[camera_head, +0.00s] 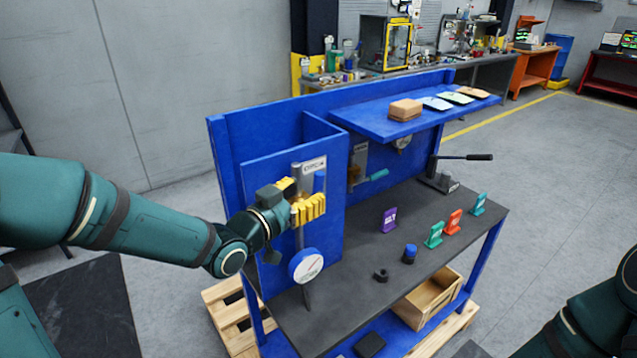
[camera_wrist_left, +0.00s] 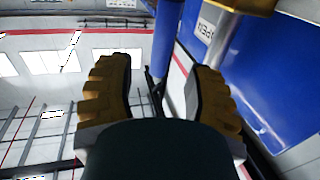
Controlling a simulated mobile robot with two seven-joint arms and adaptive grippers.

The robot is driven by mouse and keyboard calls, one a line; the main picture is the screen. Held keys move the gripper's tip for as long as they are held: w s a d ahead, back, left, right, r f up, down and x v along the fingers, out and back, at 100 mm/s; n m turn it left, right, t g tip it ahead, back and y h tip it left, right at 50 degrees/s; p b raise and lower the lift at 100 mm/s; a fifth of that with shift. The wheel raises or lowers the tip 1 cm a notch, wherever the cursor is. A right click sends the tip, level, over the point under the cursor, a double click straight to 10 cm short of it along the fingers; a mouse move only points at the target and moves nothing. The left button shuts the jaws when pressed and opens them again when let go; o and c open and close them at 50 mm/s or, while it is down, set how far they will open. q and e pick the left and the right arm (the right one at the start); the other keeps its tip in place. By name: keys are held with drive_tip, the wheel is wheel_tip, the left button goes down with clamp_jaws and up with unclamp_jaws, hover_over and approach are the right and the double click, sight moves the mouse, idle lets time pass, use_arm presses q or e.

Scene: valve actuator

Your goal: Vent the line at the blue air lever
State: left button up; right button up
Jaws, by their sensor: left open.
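The fingers partly hide the pipe. My right gripper is out of view.
A round blue-rimmed gauge (camera_head: 306,265) sits below the gripper. A teal-handled lever (camera_head: 372,175) and a black-handled lever (camera_head: 464,157) stand to the right. Small coloured tags, including a purple one (camera_head: 389,219), and a blue-topped knob (camera_head: 409,253) stand on the dark bench top (camera_head: 345,300).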

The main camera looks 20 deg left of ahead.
sight(315, 186)
use_arm(q)
drive_tip(key=shift+x, duration=2.35)
clamp_jaws()
